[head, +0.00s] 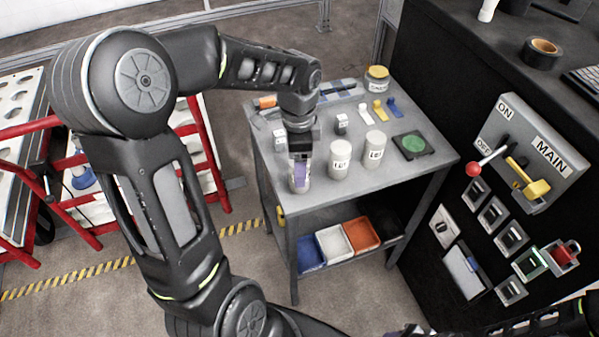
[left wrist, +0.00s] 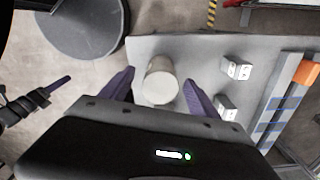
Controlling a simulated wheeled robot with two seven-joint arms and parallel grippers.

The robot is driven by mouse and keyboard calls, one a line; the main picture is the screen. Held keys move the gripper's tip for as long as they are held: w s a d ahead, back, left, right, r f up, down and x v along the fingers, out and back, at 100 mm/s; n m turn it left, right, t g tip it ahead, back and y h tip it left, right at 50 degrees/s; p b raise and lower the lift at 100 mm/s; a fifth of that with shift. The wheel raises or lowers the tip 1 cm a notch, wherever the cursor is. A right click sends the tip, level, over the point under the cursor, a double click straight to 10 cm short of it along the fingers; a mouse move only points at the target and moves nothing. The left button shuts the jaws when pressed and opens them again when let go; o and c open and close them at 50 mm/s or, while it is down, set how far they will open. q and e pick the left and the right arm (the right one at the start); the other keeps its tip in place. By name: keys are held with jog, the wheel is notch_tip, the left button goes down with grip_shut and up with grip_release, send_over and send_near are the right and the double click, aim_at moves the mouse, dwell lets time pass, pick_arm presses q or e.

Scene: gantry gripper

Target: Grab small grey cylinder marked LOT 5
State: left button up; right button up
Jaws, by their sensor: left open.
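A pale grey cylinder (head: 299,184) stands at the front left of the grey table. My left gripper (head: 300,160) points down over it, with its purple fingers open. In the left wrist view the cylinder (left wrist: 161,80) stands between the spread fingers, with a gap on each side. Its label is too hidden to read. Two similar labelled cylinders, one in the middle (head: 340,160) and one farther right (head: 374,150), stand beside it; I cannot read their labels surely. What looks like my right gripper (left wrist: 45,95) shows at the left of the wrist view; its opening is unclear.
Small white cubes (head: 341,123) and a yellow-lidded jar (head: 376,78) stand farther back. A green round pad (head: 413,144) lies at the right of the table (head: 420,175). Coloured bins (head: 361,234) sit on the lower shelf.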

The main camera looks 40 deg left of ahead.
pick_arm(q)
jog(key=shift+f, duration=0.2)
notch_tip(320, 180, down, 5)
jog(key=shift+w+f+p, duration=0.1)
jog(key=shift+p, duration=0.35)
jog(key=shift+c, duration=0.2)
dwell(0.3)
grip_shut()
dwell(0.6)
